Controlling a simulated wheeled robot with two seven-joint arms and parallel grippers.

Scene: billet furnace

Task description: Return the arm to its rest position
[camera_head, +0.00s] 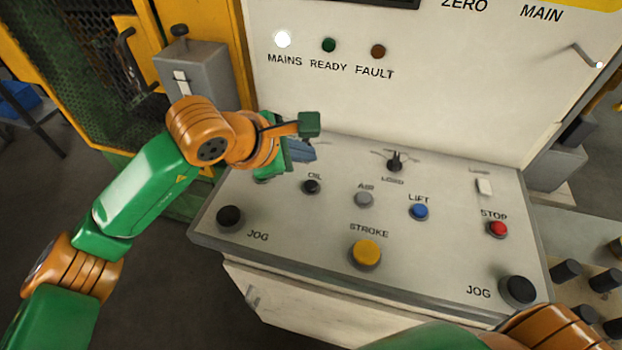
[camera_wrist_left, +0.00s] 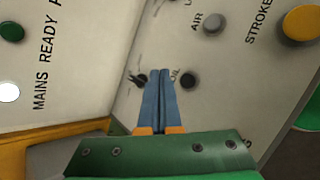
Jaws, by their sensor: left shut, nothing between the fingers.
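My left gripper (camera_head: 300,151) comes in from the left in the head view and hangs over the back left part of the control panel (camera_head: 300,222). In the left wrist view its two blue fingers (camera_wrist_left: 158,100) are shut together with nothing between them. They point toward the panel near the black OIL knob (camera_wrist_left: 190,81) and are apart from it as far as I can tell.
The panel carries black JOG buttons (camera_head: 230,217), a yellow STROKE button (camera_head: 366,253), a blue LIFT button (camera_head: 419,211), a red STOP button (camera_head: 498,229) and a LOAD switch (camera_head: 395,162). A grey switch box (camera_head: 195,75) stands behind my left arm. The MAINS lamp (camera_head: 283,39) glows white.

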